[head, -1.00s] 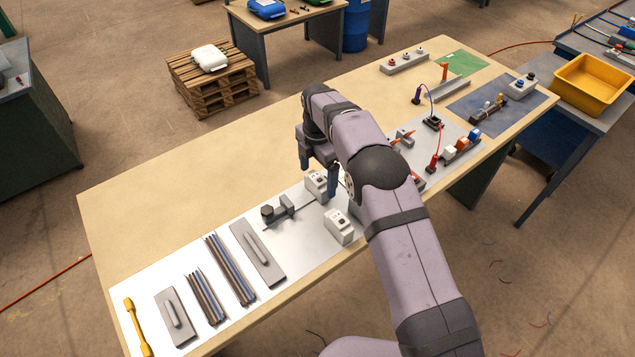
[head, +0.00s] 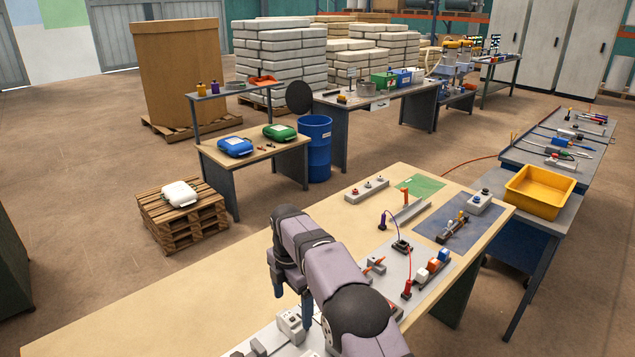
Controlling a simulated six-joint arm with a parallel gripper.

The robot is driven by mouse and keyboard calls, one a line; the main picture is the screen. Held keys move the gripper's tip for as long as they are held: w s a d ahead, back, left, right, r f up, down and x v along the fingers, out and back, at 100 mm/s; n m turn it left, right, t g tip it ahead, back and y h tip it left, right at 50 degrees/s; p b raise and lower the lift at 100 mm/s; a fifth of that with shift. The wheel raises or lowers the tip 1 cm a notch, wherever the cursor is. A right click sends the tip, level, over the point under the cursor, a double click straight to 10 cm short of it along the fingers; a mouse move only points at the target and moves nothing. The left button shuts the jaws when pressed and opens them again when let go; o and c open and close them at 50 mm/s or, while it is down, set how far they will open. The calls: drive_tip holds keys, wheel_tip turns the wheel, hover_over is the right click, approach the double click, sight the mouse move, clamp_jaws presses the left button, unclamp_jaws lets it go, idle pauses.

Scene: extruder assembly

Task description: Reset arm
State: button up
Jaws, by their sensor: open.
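My gripper (head: 293,308) hangs pointing down over the wooden workbench (head: 150,310), near the edge of the light work mat. Its two fingers are apart and I see nothing held between them. A small white module (head: 289,328) stands on the mat just below and beside the fingers; I cannot tell whether they touch. My own forearm and elbow cover part of the mat to the right. The front part of the bench is below the picture edge.
A yellow bin (head: 540,190) sits on a side table. The bench's left part is clear.

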drive_tip(key=s+d+r+m, duration=0.4)
drive_tip(key=s+d+m, duration=0.5)
drive_tip(key=d+m, duration=0.4)
drive_tip(key=s+d+f+m, duration=0.1)
drive_tip(key=s+d+m, duration=0.4)
drive_tip(key=s, duration=0.5)
drive_tip(key=s+d+f+m, duration=0.2)
drive_tip(key=s+d+m, duration=0.3)
drive_tip(key=s+m, duration=0.3)
drive_tip(key=s, duration=0.3)
drive_tip(key=shift+d+f, duration=0.15)
drive_tip(key=shift+d, duration=0.2)
